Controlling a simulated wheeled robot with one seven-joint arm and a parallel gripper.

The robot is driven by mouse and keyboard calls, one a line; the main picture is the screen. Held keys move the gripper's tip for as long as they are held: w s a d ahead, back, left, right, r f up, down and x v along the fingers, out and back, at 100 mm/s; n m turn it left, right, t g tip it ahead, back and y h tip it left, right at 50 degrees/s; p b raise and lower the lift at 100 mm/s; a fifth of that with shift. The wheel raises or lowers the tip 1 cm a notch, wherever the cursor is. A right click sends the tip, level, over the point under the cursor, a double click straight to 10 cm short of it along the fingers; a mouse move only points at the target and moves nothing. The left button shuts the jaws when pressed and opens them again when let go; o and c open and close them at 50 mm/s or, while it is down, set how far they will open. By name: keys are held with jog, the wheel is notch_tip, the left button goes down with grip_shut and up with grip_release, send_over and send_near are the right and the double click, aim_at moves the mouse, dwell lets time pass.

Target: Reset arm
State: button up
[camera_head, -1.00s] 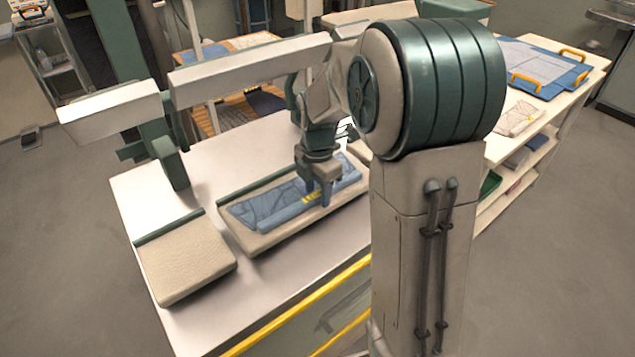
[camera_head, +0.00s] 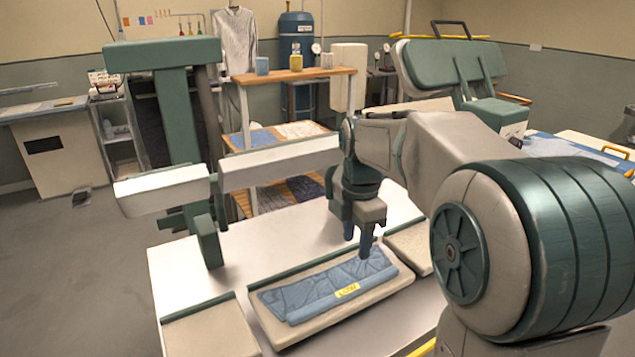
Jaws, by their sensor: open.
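My gripper (camera_head: 367,250) hangs pointing down over the right part of a folded blue garment (camera_head: 318,287) in the camera_head view. Its fingers look empty; the small gap between them is hard to see from here. The garment lies flat on a beige pad (camera_head: 385,299) on the white table. A yellow label (camera_head: 347,291) shows on the garment's front edge. I cannot tell whether the fingertips touch the cloth or hang just above it.
A white and green beam structure (camera_head: 281,162) stands behind and left of the garment. Other beige pads lie left (camera_head: 213,332) and right (camera_head: 412,243). A wooden shelf (camera_head: 290,76) with cups and a hanging pale garment (camera_head: 234,42) are behind.

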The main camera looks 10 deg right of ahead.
jog(key=s+f+m+t, duration=0.1)
jog(key=s+f+m, duration=0.1)
jog(key=s+m, duration=0.7)
jog(key=s+f+m+t, duration=0.1)
jog(key=s+f+m, duration=0.2)
jog(key=s+m, duration=0.6)
jog(key=shift+s+f+m+t, duration=0.2)
jog(key=shift+f+m+t, duration=0.1)
jog(key=shift+m, duration=0.9)
jog(key=shift+s+f+m, duration=0.15)
jog(key=shift+s+m, duration=0.05)
jog(key=shift+m, duration=0.1)
jog(key=shift+c, duration=0.7)
jog(key=shift+s+f, duration=0.1)
jog(key=shift+s, duration=0.05)
grip_shut()
jog(key=shift+a, duration=0.1)
